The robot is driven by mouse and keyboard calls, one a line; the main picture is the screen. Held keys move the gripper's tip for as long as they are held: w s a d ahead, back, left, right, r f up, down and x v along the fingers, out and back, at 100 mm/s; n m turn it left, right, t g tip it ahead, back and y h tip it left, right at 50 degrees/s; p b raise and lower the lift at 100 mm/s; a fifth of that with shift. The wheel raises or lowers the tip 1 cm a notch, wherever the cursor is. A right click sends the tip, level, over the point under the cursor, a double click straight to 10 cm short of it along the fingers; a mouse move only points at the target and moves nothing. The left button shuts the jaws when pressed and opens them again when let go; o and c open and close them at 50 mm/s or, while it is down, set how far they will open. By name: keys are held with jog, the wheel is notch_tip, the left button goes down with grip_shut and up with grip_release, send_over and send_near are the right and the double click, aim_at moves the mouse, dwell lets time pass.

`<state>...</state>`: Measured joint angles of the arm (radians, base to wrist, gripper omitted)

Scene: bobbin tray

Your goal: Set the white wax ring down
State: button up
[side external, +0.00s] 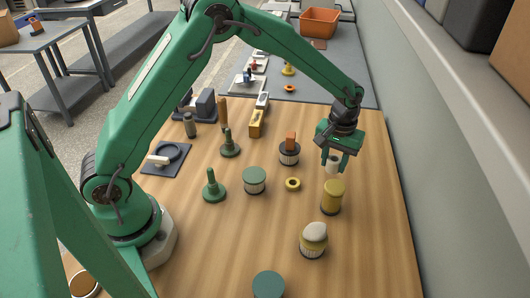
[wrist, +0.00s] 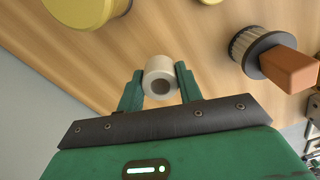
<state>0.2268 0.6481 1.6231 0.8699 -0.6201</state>
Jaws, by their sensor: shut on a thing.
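My green gripper (side external: 334,164) is shut on the white wax ring (side external: 331,166), which sits between its two fingers. In the wrist view my gripper (wrist: 160,90) has a finger on each side of the ring (wrist: 159,76), and the dark hole of the ring faces the camera. In the side view the ring appears just above and behind a yellow cylinder (side external: 332,194). I cannot tell whether it touches anything below.
A ribbed jar with an orange-brown block (side external: 290,142) stands to the left of my gripper. A yellow ring (side external: 293,184) lies on the wooden table (side external: 370,250). A yellow jar with a pale stone (side external: 314,234) and a green-lidded jar (side external: 254,180) stand nearer. A wall runs along the right.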

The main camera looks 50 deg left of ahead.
aim_at(332, 171)
jog(key=shift+f, duration=1.85)
jog(key=shift+f, duration=0.15)
jog(key=o, duration=1)
jog(key=shift+c, duration=0.2)
notch_tip(332, 171, up, 12)
jog(key=shift+r, duration=0.2)
